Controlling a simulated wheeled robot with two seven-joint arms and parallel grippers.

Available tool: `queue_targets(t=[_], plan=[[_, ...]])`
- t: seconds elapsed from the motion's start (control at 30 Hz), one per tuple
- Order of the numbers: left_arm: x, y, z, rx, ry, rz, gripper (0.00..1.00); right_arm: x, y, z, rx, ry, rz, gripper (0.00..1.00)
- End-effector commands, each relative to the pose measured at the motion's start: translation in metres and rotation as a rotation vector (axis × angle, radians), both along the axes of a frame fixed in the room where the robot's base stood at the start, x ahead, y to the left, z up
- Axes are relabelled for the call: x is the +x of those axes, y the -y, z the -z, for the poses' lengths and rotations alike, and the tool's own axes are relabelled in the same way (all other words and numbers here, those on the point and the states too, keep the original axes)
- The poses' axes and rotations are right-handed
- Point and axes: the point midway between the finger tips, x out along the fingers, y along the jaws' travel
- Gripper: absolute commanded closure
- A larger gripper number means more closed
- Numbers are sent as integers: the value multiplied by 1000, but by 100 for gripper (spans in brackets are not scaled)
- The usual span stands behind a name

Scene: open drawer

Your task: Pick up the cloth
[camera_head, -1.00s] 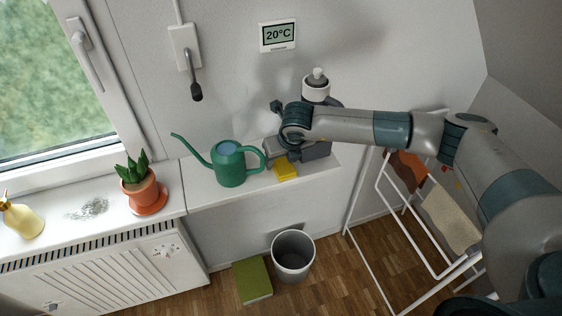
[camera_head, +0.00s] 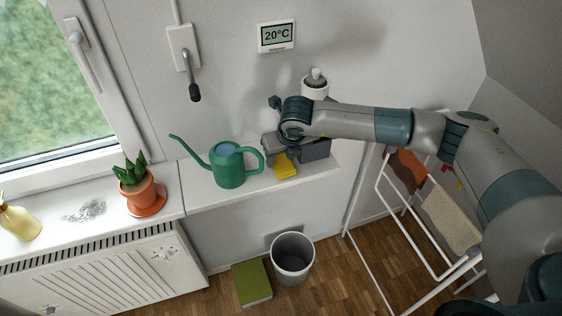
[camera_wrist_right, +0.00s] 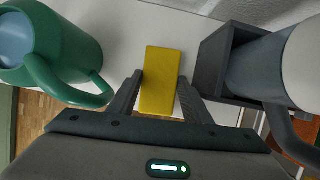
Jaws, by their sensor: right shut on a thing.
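The yellow cloth (camera_head: 285,167) is a flat, folded-looking rectangle at the shelf's front, right of the green watering can. In the right wrist view the cloth (camera_wrist_right: 160,75) lies between the two dark fingers. My right gripper (camera_wrist_right: 160,92) is shut on its near part. In the head view my right gripper (camera_head: 270,149) is just above and left of the cloth, partly covering it. I cannot tell whether the cloth still touches the shelf. My left gripper is not in view.
The watering can (camera_head: 230,165) stands close left of my right gripper. A dark grey box (camera_head: 318,150) is close on the right. A white-and-grey container (camera_head: 315,87) stands behind. Below are a bin (camera_head: 293,258) and a green box (camera_head: 251,283); a drying rack (camera_head: 408,225) stands right.

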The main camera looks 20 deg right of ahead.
Motion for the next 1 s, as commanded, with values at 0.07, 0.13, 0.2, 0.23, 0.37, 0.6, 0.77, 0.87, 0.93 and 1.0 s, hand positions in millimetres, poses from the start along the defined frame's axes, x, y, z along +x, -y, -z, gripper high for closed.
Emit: queue_targets(t=[0.07, 0.13, 0.2, 0.23, 0.37, 0.6, 0.77, 0.87, 0.93, 1.0], plan=[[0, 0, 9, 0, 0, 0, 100, 0, 0, -8, 1, 4, -1, 77], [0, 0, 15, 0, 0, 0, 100, 1, 0, -19, 1, 5, 0, 77], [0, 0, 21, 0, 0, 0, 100, 0, 0, -30, 2, 4, -2, 77], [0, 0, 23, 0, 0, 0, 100, 1, 0, -36, 1, 5, -1, 77], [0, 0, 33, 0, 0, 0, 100, 1, 0, -58, 1, 5, -1, 77], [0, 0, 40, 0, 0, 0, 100, 0, 0, -83, 1, 2, -1, 77], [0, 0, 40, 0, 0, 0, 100, 0, 0, -86, 1, 1, -1, 77], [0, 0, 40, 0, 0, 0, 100, 0, 0, -86, 1, 1, -1, 77], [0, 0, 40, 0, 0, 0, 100, 0, 0, -86, 1, 1, -1, 77], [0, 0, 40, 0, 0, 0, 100, 0, 0, -86, 1, 1, -1, 77]])
